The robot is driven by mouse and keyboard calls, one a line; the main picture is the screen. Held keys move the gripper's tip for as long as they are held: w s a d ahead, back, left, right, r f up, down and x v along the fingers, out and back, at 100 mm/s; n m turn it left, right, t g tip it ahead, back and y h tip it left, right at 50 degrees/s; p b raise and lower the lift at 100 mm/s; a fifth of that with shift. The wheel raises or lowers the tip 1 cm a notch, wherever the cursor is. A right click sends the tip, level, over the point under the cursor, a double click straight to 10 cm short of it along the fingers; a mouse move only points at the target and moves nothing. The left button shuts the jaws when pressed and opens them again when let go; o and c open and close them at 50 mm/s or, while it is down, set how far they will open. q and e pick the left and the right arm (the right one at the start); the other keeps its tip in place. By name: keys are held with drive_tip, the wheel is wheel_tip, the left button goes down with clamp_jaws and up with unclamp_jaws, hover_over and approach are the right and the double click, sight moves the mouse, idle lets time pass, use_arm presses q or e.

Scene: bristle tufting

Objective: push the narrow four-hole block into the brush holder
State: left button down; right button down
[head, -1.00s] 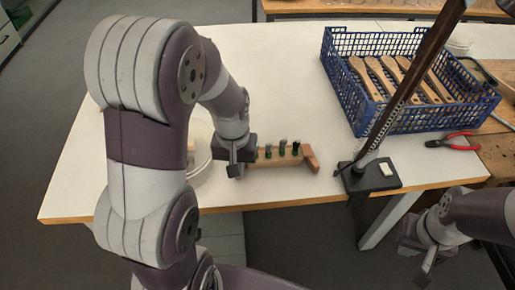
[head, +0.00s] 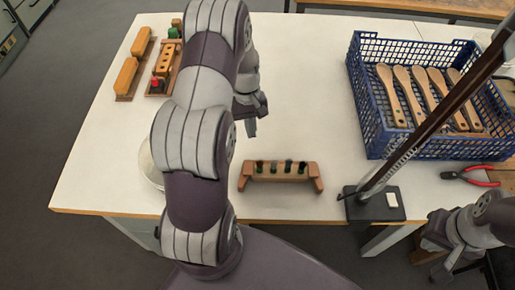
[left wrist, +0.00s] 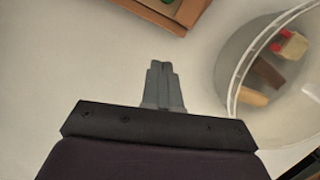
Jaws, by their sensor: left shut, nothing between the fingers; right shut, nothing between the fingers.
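The brush holder (head: 312,178), a reddish-brown wooden stand with splayed end legs, sits near the table's front edge. A narrow wooden block (head: 272,176) lies across it between the ends, with several dark green tufts standing in its row. I cannot tell how deep the block sits. My left gripper (head: 251,130) is shut and empty, above the table behind the holder and apart from it. Its closed fingers also show in the left wrist view (left wrist: 163,68). My right gripper (head: 438,275) is shut and empty, low at the right, beyond the table's front edge.
A blue crate (head: 365,105) with wooden brushes stands back right. A black stand (head: 372,208) with a tall post and red-handled pliers (head: 470,176) are nearby. Wooden blocks (head: 126,76) and a rack (head: 163,75) lie back left. A clear bowl (left wrist: 228,72) holds small pieces.

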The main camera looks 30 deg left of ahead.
sight(280, 173)
use_arm(q)
drive_tip(key=x, duration=0.4)
drive_tip(key=w+x, duration=0.1)
drive_tip(key=x, duration=0.1)
drive_tip(key=shift+f, duration=0.1)
drive_tip(key=s+d, duration=0.1)
drive_tip(key=s+d+p, duration=0.1)
drive_tip(key=shift+s+d+r, duration=0.3)
drive_tip(key=shift+s+r, duration=0.05)
drive_tip(key=shift+s, duration=0.05)
drive_tip(key=shift+s+d+p, duration=0.1)
drive_tip(key=shift+d+p, duration=0.05)
drive_tip(key=shift+p, duration=0.15)
drive_tip(key=shift+f, duration=0.15)
use_arm(e)
drive_tip(key=shift+w+r, duration=0.5)
drive_tip(key=shift+r, duration=0.15)
drive_tip(key=shift+a, duration=0.1)
use_arm(q)
drive_tip(key=shift+s+d+r+p, duration=0.2)
drive_tip(key=shift+s+d+p, duration=0.2)
drive_tip(key=shift+s+d, duration=0.1)
drive_tip(key=shift+f, duration=0.15)
use_arm(e)
drive_tip(key=shift+r, duration=0.4)
